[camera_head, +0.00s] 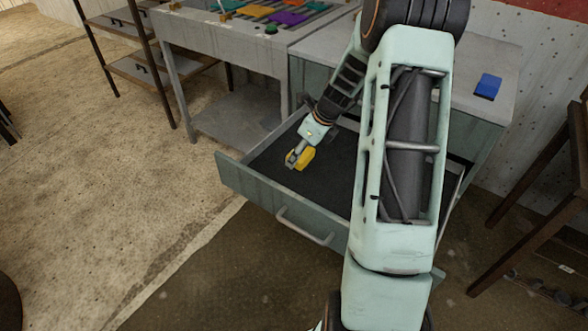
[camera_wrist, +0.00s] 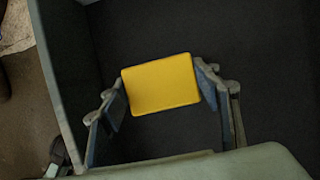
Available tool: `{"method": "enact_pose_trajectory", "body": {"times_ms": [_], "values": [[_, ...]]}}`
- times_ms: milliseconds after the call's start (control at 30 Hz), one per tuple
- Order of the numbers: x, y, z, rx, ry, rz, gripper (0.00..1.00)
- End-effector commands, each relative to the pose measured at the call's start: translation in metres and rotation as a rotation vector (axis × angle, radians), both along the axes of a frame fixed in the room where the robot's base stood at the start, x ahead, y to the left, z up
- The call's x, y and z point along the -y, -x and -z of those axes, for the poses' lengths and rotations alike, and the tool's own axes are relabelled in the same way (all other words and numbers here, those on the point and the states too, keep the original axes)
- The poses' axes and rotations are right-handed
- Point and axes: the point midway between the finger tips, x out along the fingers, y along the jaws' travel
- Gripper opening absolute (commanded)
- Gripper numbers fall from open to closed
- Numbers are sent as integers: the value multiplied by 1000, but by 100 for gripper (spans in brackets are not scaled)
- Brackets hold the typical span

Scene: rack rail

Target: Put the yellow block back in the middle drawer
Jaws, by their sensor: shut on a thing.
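The yellow block (camera_head: 301,158) is between the fingers of my gripper (camera_head: 297,156), over the dark inside of an open drawer (camera_head: 287,213) in the head view. In the wrist view the block (camera_wrist: 161,84) shows its flat yellow face, with one finger of my gripper (camera_wrist: 163,97) against each side. The dark drawer floor (camera_wrist: 265,60) lies below it, and the drawer's side wall (camera_wrist: 62,110) is at the left. I cannot tell whether the block touches the floor. The right part of the drawer is hidden behind my arm.
A blue block (camera_head: 488,86) lies on the grey cabinet top (camera_head: 455,88) at the right. A bench with coloured pieces (camera_head: 258,11) stands at the back left. A brown wooden frame (camera_head: 545,190) stands at the right. The drawer floor around the yellow block looks clear.

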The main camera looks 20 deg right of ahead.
Motion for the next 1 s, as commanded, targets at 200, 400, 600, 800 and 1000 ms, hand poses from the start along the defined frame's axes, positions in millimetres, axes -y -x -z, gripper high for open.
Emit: {"method": "enact_pose_trajectory", "body": {"times_ms": [200,400,600,800,1000], "values": [[-15,-26,40,-1,-2,-2,35],[-18,-34,49,-2,-1,-2,35],[-22,-39,76,-3,-3,-1,35],[-22,-40,88,0,0,-1,35],[-22,-40,88,0,0,-1,35]]}}
